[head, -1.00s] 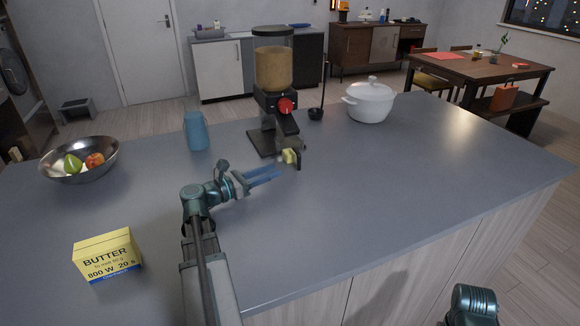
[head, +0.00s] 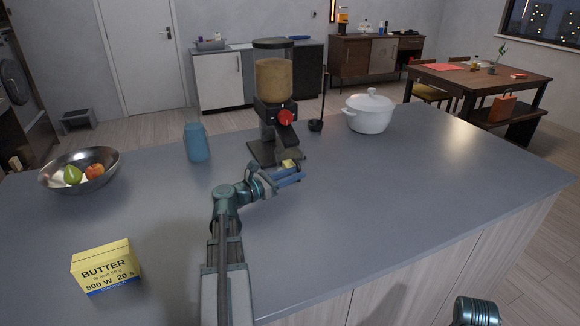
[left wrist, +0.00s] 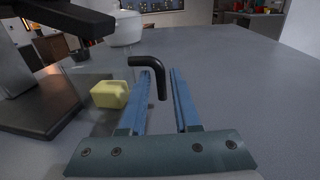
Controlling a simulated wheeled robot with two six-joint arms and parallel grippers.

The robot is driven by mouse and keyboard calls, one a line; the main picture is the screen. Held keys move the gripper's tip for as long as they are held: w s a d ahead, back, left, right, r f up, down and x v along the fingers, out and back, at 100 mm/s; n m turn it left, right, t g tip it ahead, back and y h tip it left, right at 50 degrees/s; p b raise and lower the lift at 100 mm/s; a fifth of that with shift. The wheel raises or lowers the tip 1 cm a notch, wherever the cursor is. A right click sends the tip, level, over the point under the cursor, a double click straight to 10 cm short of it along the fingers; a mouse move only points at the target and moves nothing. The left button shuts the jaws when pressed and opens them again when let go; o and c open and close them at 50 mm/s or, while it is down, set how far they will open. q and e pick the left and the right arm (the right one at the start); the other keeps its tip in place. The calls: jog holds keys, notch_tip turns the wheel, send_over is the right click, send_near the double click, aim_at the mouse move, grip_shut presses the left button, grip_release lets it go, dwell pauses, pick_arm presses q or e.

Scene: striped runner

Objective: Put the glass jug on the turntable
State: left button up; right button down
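The glass jug (left wrist: 154,62) shows in the left wrist view mostly by its black bent handle; its clear body is faint around a yellow block of butter (left wrist: 110,94). In the head view the butter (head: 289,163) shows at the foot of the grinder, and the jug's glass is hard to make out. My left gripper (head: 297,176) is open, low over the counter. In the left wrist view its two blue fingers (left wrist: 166,85) are apart, with the handle between them or just beyond; contact cannot be told. My right gripper is out of view. I see no turntable.
The grinder (head: 274,95) stands right behind the jug. A blue container (head: 196,143), a metal fruit bowl (head: 54,180) and a butter box (head: 106,268) stand to the left. A white pot (head: 369,113) is at the back right. The counter's right side is clear.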

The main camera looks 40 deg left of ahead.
pick_arm(q)
jog(key=x, duration=0.5)
jog(key=shift+w, duration=0.1)
jog(key=shift+r, duration=0.1)
grip_shut()
dwell(1.2)
